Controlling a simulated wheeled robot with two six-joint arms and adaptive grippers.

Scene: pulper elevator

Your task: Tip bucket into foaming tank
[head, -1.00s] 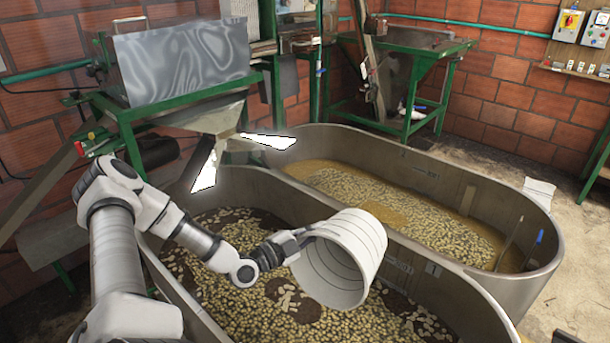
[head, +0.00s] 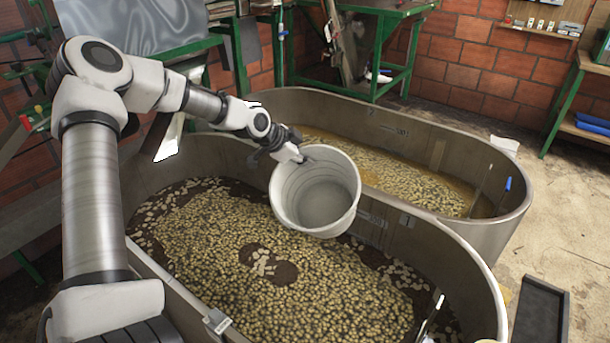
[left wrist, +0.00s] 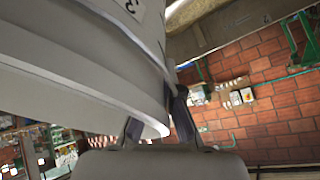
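The white bucket (head: 318,195) is held in the air above the near tank, close to its far wall. It is tilted with its mouth toward the head camera; I see its bare grey inside and no contents. My left gripper (head: 296,156) is shut on the bucket's wall near the rim at its upper left. The left wrist view shows the bucket wall (left wrist: 70,75) between the fingers of the left gripper (left wrist: 160,125). The near tank (head: 455,232) holds pale beans with dark patches. The far tank (head: 500,215) holds beans in yellowish, frothy-looking liquid. My right gripper is out of view.
A paddle with a blue handle (head: 507,184) leans in the far tank. A black tray (head: 541,312) lies on the floor at lower right. A green-framed machine (head: 400,50) stands behind the tanks. The floor to the right is mostly clear.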

